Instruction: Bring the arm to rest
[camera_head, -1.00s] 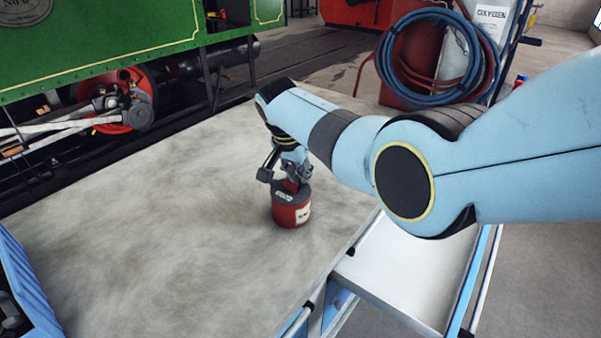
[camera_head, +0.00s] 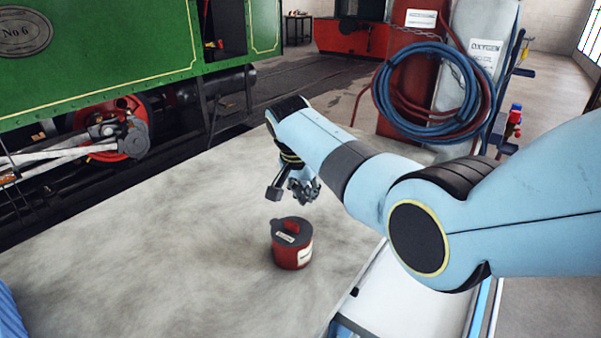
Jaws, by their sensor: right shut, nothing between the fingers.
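My right arm comes in from the right, and its gripper (camera_head: 303,190) hangs over the table top (camera_head: 150,250). The gripper is shut and empty, a little above and behind a small red can (camera_head: 293,250). The can has a dark lid with a red grip and a pale label, and it stands upright on the table. The gripper appears apart from the can. My left gripper is not in view.
A white open drawer (camera_head: 400,305) juts out at the table's right side. Behind stand gas cylinders (camera_head: 475,45) with a coiled blue hose (camera_head: 425,130). A green steam tram (camera_head: 100,45) is at the back left. The table's left part is clear.

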